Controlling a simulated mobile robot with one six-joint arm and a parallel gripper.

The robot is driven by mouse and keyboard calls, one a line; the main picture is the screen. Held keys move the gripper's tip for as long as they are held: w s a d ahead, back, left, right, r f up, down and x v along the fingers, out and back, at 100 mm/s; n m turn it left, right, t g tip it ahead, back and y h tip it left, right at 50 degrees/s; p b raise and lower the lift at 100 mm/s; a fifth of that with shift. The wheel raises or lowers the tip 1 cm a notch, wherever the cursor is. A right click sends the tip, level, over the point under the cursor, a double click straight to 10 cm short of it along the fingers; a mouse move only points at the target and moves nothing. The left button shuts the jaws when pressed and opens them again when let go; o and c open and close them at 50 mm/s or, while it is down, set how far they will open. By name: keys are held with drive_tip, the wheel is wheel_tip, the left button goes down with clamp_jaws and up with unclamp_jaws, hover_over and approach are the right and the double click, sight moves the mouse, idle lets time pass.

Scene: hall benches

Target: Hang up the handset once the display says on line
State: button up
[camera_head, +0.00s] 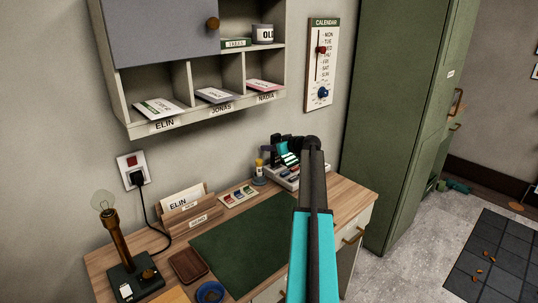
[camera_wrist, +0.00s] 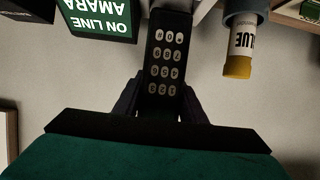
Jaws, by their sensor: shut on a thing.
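The black handset (camera_wrist: 167,58) with its number keys shows between the fingers of my gripper (camera_wrist: 160,105) in the wrist view. My gripper is shut on it. The green display (camera_wrist: 102,18) beside it reads "ON LINE AMARA", upside down in this view. In the head view the lit display (camera_head: 289,159) is small, and my gripper (camera_head: 290,145) is at the pale phone base (camera_head: 283,177) at the desk's back right. My arm hides part of the base there. I cannot tell whether the handset touches its rest.
A glue bottle (camera_wrist: 238,66) with a yellow cap stands close beside the handset. A card with coloured tabs (camera_head: 238,195), a letter holder (camera_head: 187,217) and a lamp (camera_head: 121,250) are further left. The green desk mat (camera_head: 235,250) is clear. Wall pigeonholes (camera_head: 205,75) hang above.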

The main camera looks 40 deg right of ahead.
sight(271, 153)
drive_tip(key=shift+f, duration=0.15)
drive_tip(key=shift+f+p, duration=0.35)
drive_tip(key=shift+f, duration=1.25)
drive_tip(key=shift+f, duration=0.15)
drive_tip(key=o, duration=1.2)
drive_tip(key=shift+o, duration=0.2)
drive_tip(key=b+v, duration=0.1)
drive_tip(key=v, duration=1.1)
drive_tip(key=shift+b, duration=0.35)
